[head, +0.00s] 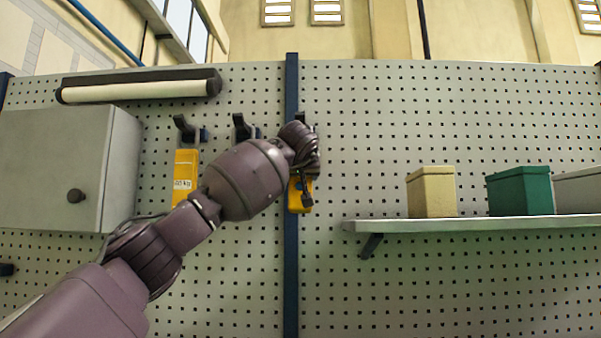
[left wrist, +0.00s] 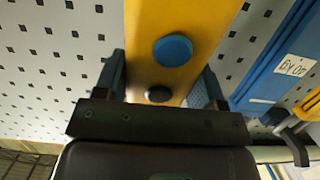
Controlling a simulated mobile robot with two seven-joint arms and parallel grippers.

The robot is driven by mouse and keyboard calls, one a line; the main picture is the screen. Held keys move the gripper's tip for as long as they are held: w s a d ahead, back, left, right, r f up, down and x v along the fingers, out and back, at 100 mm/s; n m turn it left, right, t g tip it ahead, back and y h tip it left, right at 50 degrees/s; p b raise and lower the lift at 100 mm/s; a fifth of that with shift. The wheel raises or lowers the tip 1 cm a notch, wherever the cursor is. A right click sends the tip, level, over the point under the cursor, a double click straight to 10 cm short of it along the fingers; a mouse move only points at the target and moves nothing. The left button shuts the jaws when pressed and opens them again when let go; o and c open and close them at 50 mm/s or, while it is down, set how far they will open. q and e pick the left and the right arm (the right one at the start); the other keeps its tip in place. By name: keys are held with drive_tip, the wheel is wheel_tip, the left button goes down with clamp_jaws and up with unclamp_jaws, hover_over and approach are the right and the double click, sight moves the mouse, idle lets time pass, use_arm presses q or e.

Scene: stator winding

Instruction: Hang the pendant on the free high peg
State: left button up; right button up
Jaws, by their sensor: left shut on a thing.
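The yellow pendant (head: 296,200) is partly hidden behind my left wrist, near the blue upright. In the left wrist view the yellow pendant (left wrist: 205,22), with a blue and a black button, lies between the fingers. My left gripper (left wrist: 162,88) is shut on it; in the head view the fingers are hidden. Black pegs stick out of the pegboard: a left one (head: 184,128), a bare middle one (head: 241,127), and one partly hidden behind my wrist (head: 301,118). Another yellow piece with a white label (head: 185,170) hangs under the left peg. My right gripper is not in view.
A grey cabinet (head: 55,165) is on the left, under a long lamp (head: 140,91). A shelf (head: 470,224) with a tan box (head: 431,192) and a green box (head: 520,191) is on the right. The blue upright (head: 291,260) runs down the board.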

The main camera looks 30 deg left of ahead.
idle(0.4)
use_arm(q)
drive_tip(key=o, duration=1.3)
drive_tip(key=shift+c, duration=0.2)
drive_tip(key=shift+s+d+r, duration=0.1)
drive_tip(key=shift+s+d, duration=0.15)
drive_tip(key=shift+s, duration=0.2)
drive_tip(key=b+v, duration=0.2)
drive_tip(key=v, duration=0.7)
drive_tip(key=shift+s+d+b, duration=0.2)
drive_tip(key=shift+s+b, duration=0.15)
drive_tip(key=shift+b, duration=0.05)
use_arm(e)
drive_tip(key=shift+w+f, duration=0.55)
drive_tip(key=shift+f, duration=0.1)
